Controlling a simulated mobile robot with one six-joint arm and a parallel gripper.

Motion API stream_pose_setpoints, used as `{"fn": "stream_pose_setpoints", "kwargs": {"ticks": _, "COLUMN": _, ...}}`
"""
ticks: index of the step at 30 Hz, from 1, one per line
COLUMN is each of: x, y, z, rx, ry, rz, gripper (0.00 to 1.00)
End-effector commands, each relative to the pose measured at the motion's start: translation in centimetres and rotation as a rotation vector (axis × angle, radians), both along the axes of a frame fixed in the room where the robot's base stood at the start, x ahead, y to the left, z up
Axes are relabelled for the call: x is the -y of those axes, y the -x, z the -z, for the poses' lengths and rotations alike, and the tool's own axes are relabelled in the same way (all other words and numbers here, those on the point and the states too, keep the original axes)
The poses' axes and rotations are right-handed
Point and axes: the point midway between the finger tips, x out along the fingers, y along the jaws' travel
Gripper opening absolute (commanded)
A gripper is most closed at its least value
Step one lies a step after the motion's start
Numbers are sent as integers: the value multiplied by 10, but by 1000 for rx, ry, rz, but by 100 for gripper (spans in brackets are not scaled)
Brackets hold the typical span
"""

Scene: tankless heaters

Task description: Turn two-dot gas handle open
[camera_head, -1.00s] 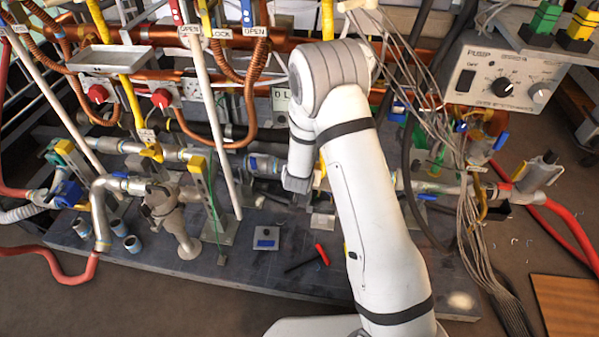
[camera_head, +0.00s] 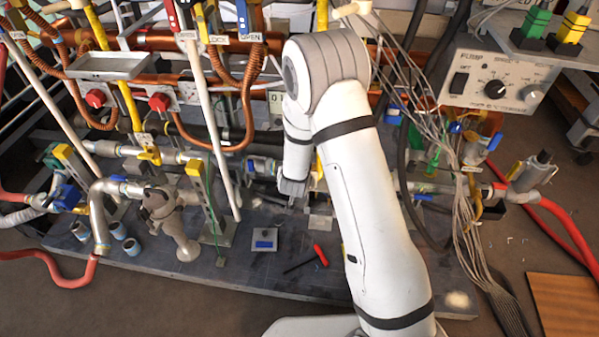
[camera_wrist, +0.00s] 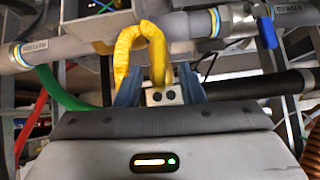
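In the wrist view, a yellow bent handle (camera_wrist: 156,50) in the shape of an upside-down U hangs in front of a grey pipe. Below its right leg is a light plate with two dark dots (camera_wrist: 163,97). My gripper (camera_wrist: 160,80) has its two bluish fingers apart, one left and one right of the dotted plate. The left finger is close to the handle's left leg; I cannot tell whether they touch. In the head view my gripper end (camera_head: 291,188) points away from the camera among the pipes, its fingers not clear. The two-dot plate cannot be made out there.
A grey pipe with a blue valve handle (camera_wrist: 268,32) runs across the wrist view. A dark pipe (camera_wrist: 255,84) lies right, a green hose (camera_wrist: 62,92) left. In the head view, hanging cables (camera_head: 440,150) and a pump control box (camera_head: 500,80) stand right of my arm.

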Motion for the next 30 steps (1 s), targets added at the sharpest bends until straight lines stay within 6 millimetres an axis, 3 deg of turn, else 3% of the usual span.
{"fn": "stream_pose_setpoints", "kwargs": {"ticks": 1, "x": -1, "y": 6, "z": -10, "rx": 1, "ry": 0, "rz": -1, "gripper": 35}}
{"fn": "stream_pose_setpoints", "kwargs": {"ticks": 7, "x": -3, "y": 23, "z": -26, "rx": 1, "ry": -1, "rz": 1, "gripper": 35}}
{"fn": "stream_pose_setpoints", "kwargs": {"ticks": 25, "x": -3, "y": 26, "z": -29, "rx": 0, "ry": -1, "rz": 1, "gripper": 35}}
{"fn": "stream_pose_setpoints", "kwargs": {"ticks": 28, "x": -3, "y": 26, "z": -49, "rx": -9, "ry": -17, "rz": -6, "gripper": 35}}
{"fn": "stream_pose_setpoints", "kwargs": {"ticks": 30, "x": -2, "y": 27, "z": -76, "rx": -25, "ry": -39, "rz": -20, "gripper": 35}}
